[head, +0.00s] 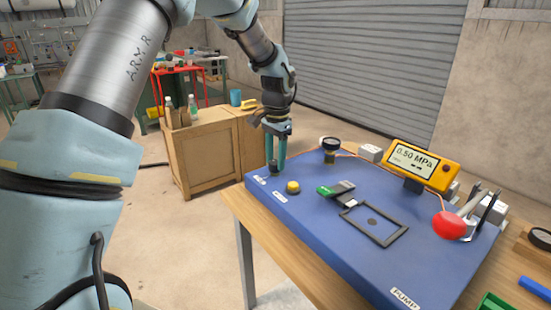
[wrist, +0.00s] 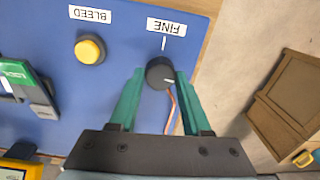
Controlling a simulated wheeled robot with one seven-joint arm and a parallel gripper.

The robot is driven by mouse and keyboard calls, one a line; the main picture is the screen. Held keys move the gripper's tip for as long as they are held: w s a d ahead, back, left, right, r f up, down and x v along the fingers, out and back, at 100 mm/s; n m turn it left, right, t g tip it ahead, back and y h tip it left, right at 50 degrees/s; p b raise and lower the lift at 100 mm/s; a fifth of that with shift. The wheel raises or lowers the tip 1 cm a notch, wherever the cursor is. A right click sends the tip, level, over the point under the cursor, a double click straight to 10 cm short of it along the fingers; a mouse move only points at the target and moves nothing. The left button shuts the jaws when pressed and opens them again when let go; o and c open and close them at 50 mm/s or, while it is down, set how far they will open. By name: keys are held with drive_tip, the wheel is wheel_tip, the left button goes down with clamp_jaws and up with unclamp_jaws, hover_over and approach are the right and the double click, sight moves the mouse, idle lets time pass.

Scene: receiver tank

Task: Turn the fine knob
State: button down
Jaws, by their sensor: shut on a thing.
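The fine knob (wrist: 160,73) is a small black knob with a white line on it. It stands on the blue panel (wrist: 100,117) by the white FINE label (wrist: 166,27), near the panel's edge. My gripper (wrist: 157,88) has its two green fingers on either side of the knob and is shut on it. In the head view my gripper (head: 276,160) points straight down at the panel's far left corner, and the knob (head: 273,167) shows between the fingertips.
A yellow BLEED button (head: 293,187) is beside the knob. A green-and-grey lock lever (head: 337,190), a black frame (head: 375,223), a round gauge (head: 331,143), a yellow 0.50 MPa display (head: 422,163) and a red-balled pump handle (head: 449,225) are on the panel. A wooden cabinet (head: 205,155) stands behind.

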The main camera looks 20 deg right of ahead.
sight(276, 163)
idle(0.3)
drive_tip(key=shift+c, duration=1.8)
unclamp_jaws()
wheel_tip(276, 163, up, 11)
drive_tip(key=b, duration=0.1)
drive_tip(key=shift+s, duration=0.2)
drive_tip(key=shift+f, duration=0.1)
